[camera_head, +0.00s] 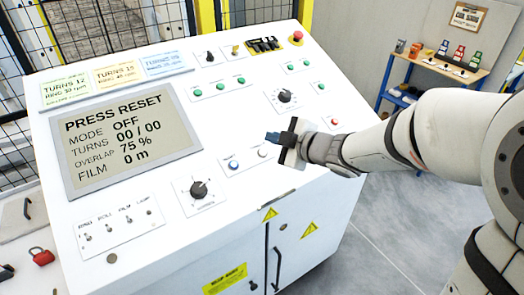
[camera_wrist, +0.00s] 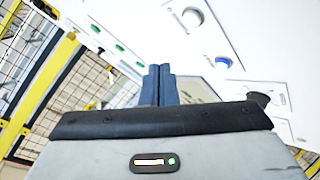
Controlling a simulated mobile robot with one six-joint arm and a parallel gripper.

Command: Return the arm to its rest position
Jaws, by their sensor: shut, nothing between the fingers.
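My arm (camera_head: 420,135) reaches in from the right over the white control console (camera_head: 240,190). My gripper (camera_head: 272,137) is over the console's sloped panel, close to the blue button (camera_head: 234,165) and the white button (camera_head: 262,153); I cannot tell whether it touches the panel. In the wrist view its two blue fingers (camera_wrist: 158,84) are together with nothing between them. The wrist view also shows the blue button (camera_wrist: 223,61) and the white button (camera_wrist: 192,17) beyond the fingers.
The console screen (camera_head: 125,140) reads "PRESS RESET", mode OFF, turns 00 / 00. A red emergency knob (camera_head: 297,36) stands at the panel's top right. A black mesh fence (camera_head: 95,30) is behind.

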